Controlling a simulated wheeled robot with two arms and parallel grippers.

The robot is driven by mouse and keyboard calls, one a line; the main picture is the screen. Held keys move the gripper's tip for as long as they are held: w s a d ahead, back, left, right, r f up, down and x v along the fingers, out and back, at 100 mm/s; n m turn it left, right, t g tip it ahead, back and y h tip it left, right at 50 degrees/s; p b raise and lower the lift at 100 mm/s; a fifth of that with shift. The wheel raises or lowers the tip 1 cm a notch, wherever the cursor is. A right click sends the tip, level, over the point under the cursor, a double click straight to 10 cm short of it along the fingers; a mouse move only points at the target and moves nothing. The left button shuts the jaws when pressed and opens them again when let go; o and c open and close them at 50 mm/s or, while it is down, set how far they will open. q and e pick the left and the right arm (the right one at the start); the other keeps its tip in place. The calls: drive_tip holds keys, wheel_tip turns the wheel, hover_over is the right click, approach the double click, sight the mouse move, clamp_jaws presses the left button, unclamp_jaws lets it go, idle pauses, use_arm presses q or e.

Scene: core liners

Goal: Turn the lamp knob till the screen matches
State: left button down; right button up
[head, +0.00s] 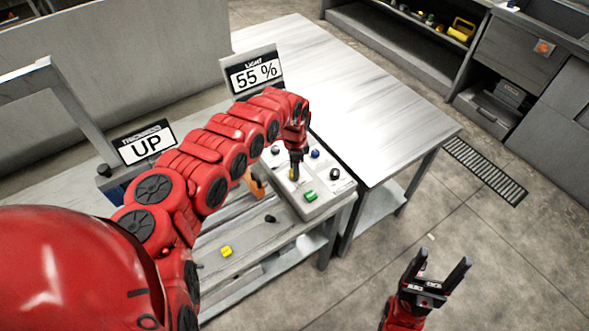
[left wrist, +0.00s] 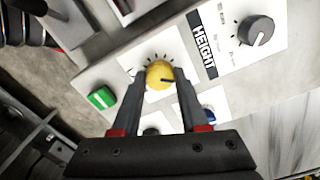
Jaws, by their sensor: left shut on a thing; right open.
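The light screen (head: 256,73) reads "55 %". A second screen (head: 147,143) reads "UP". The control box (head: 310,205) stands on the bench and carries several knobs. My left gripper (head: 294,176) reaches down over the box. In the left wrist view, my left gripper's fingers (left wrist: 160,85) are shut on a yellow knob (left wrist: 159,74) with a dark pointer line and tick marks around it. A black knob (left wrist: 257,31) sits beside the "HEIGHT" label. My right gripper (head: 436,267) is open and empty over the floor at the lower right.
A green switch (head: 310,196) and a blue knob (head: 315,154) are also on the box. A bare metal table (head: 360,100) stands behind; the floor at right is clear.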

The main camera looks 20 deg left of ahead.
use_arm(q)
drive_tip(key=shift+c, duration=2.2)
unclamp_jaws()
drive_tip(key=shift+r, duration=0.1)
wheel_tip(320, 180, up, 17)
drive_tip(key=b, duration=0.4)
drive_tip(key=shift+r, duration=0.15)
